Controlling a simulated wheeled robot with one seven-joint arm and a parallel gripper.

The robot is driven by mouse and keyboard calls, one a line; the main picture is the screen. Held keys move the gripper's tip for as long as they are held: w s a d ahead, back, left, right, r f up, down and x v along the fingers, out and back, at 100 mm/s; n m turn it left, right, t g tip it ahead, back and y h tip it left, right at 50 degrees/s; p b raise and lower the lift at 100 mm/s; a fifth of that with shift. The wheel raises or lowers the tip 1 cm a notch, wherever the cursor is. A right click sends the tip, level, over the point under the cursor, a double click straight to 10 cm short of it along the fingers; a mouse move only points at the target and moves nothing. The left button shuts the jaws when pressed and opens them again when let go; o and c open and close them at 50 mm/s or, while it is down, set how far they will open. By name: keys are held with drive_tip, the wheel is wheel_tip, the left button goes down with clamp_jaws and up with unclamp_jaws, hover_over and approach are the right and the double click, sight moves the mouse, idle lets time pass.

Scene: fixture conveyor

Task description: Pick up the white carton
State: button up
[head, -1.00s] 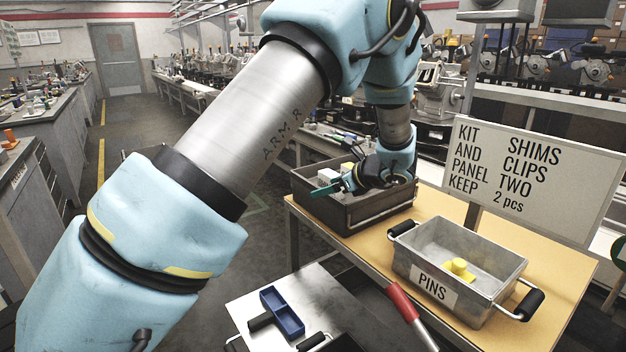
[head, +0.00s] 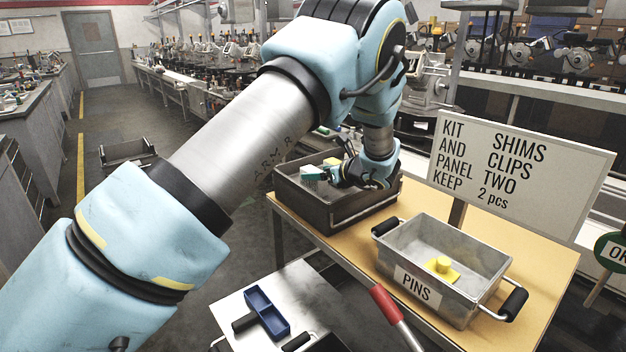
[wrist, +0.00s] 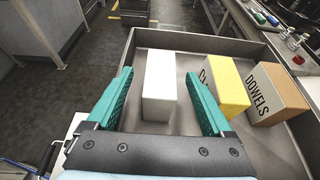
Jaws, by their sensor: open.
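The white carton (wrist: 160,84) stands in the dark bin (head: 326,214), near the bin's left side in the wrist view. My gripper (wrist: 160,92) is open above the bin, its two teal fingers to the left and right of the carton. The carton lies between the fingers in the picture; I cannot tell how far down the fingers reach beside it. Nothing is held. In the head view my gripper (head: 318,173) is at the bin, and the carton is mostly hidden there.
A yellow carton (wrist: 228,87) and a brown carton marked DOWELS (wrist: 277,95) stand to the right in the same bin. On the table are a metal PINS tray (head: 470,251) holding a yellow part and a sign (head: 520,180).

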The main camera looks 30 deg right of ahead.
drive_tip(key=p+x, duration=0.2)
drive_tip(key=x, duration=0.3)
drive_tip(key=shift+w+f+p, duration=0.3)
drive_tip(key=shift+w+f, duration=0.05)
drive_tip(key=shift+w, duration=0.15)
clamp_jaws()
